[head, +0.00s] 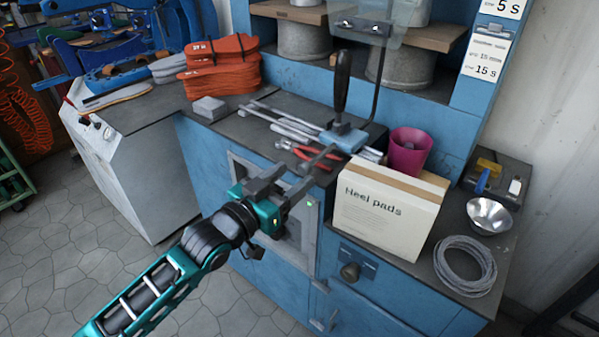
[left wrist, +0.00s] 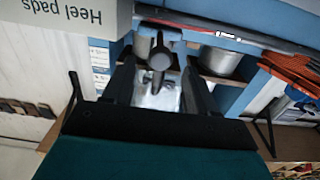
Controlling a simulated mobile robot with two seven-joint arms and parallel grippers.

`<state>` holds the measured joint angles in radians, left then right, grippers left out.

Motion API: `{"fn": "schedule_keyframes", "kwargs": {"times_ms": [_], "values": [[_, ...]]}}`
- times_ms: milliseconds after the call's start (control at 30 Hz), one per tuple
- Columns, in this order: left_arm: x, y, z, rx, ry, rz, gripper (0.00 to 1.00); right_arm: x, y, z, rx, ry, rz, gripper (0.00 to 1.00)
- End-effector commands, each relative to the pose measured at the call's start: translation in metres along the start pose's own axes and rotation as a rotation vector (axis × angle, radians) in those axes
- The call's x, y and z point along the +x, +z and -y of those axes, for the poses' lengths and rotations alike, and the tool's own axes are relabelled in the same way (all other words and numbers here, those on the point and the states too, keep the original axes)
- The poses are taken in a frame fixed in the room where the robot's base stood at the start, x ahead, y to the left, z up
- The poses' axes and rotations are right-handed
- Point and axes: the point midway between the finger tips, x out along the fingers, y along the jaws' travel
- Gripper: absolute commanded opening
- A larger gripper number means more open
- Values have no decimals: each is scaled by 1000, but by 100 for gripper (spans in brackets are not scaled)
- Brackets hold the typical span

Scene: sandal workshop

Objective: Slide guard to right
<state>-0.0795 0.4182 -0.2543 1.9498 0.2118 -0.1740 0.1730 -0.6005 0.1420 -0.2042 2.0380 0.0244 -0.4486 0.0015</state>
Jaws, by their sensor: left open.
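The guard (head: 368,14) looks like a clear panel with bolts along its lower edge, at the top of the head view. My right gripper is out of view.
A black-handled lever (head: 342,82) on a blue block stands just beyond my left gripper. Red pliers (head: 305,153) and metal rods (head: 285,122) lie beside it. The Heel pads box (head: 386,210) and a magenta cup (head: 408,152) stand right. Orange soles (head: 220,68) are stacked left.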

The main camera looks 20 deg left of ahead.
Motion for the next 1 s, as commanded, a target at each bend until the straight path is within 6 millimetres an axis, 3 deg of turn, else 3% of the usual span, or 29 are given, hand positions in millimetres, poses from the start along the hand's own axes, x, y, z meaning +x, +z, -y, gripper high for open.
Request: {"fn": "schedule_keyframes", "kwargs": {"times_ms": [233,633,1000], "values": [[28,0,0,0,0,-1,57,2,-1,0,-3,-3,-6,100],[33,0,0,1,1,1,57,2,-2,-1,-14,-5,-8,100],[33,0,0,1,1,1,22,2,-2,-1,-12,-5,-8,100]]}}
